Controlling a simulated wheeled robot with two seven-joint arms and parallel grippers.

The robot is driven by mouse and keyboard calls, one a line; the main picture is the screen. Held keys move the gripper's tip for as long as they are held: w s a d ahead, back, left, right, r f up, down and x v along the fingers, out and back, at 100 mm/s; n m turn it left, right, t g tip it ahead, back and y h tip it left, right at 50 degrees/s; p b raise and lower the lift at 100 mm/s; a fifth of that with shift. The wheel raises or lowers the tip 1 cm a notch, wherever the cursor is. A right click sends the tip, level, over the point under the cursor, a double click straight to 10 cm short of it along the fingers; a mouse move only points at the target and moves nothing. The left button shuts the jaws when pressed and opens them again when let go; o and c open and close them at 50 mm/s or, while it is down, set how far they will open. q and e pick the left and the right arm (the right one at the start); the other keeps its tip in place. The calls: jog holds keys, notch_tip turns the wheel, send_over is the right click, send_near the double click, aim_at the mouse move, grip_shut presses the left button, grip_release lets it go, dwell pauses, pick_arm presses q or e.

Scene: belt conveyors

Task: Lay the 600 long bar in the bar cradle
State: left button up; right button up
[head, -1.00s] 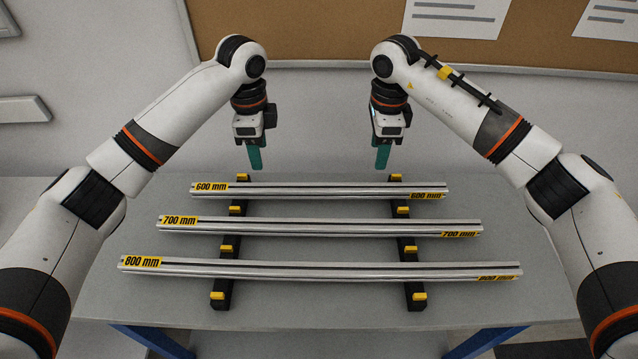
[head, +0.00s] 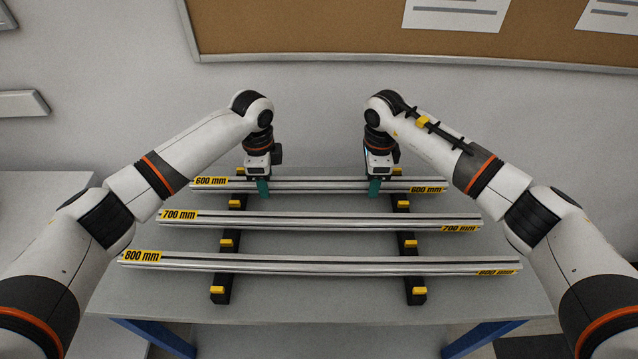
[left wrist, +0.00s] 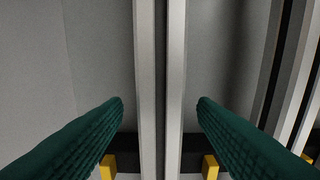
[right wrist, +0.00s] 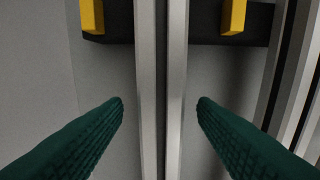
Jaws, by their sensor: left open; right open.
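The 600 mm bar (head: 320,184) lies at the back of the rack, a silver grooved profile with yellow labels at both ends. My left gripper (head: 263,190) is over its left part, and my right gripper (head: 374,190) is over its right part. Both are open. In the left wrist view the bar (left wrist: 160,60) runs between the two green fingers, with a gap on each side. In the right wrist view the bar (right wrist: 160,60) also runs between the spread fingers, apart from both. No bar cradle that I can tell apart from this rack is in view.
The 700 mm bar (head: 320,220) and the 800 mm bar (head: 320,264) lie in front on the same black supports (head: 228,242) with yellow stops. The grey table (head: 320,305) is clear in front. A wall with a cork board (head: 330,30) stands behind.

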pick_arm(q)
jog(key=shift+f, duration=0.25)
pick_arm(e)
jog(key=shift+f, duration=0.25)
pick_arm(q)
grip_shut()
pick_arm(e)
grip_shut()
pick_arm(q)
jog(key=shift+r, duration=0.1)
pick_arm(e)
jog(key=shift+r, duration=0.1)
